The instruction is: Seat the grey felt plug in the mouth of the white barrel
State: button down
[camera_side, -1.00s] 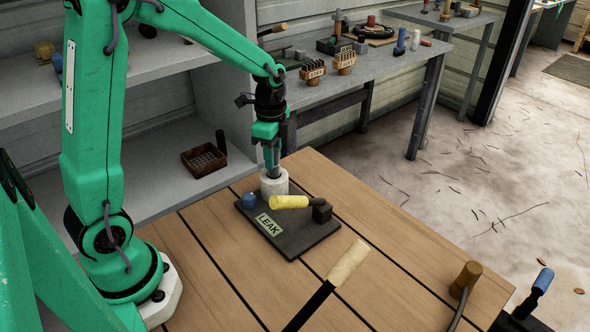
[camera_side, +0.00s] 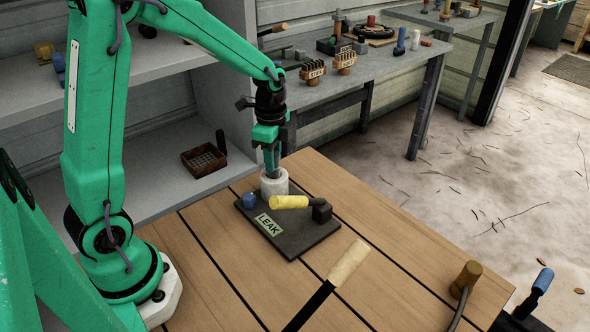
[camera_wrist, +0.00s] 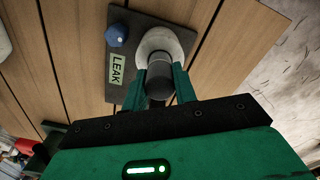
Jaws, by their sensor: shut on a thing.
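The white barrel (camera_side: 274,184) stands upright at the back of a dark board (camera_side: 305,243) marked LEAK. It also shows in the wrist view (camera_wrist: 171,37), just beyond my fingertips. My gripper (camera_side: 271,172) points down over the barrel's mouth. In the wrist view, my gripper (camera_wrist: 160,84) is shut on the grey felt plug (camera_wrist: 160,80), a dark grey cylinder between the two green fingers. The plug's far end overlaps the barrel's mouth in that view. I cannot tell how far it is inside, because the fingers and plug hide the mouth.
A blue knob (camera_side: 249,200) sits on the board left of the barrel. A yellow-handled lever (camera_side: 290,202) on a dark block lies in front. A wood-handled tool (camera_side: 347,263) and a brown-topped tool (camera_side: 467,277) lie nearer on the planks. Bare tabletop (camera_side: 390,265) lies right of the board.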

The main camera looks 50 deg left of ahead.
jog(key=shift+f, duration=0.45)
dwell(0.7)
jog(key=c, duration=1)
grip_release()
jog(key=shift+c, duration=0.2)
jog(key=shift+r, duration=3.9)
jog(key=shift+r, duration=0.15)
jog(key=shift+r, duration=2.1)
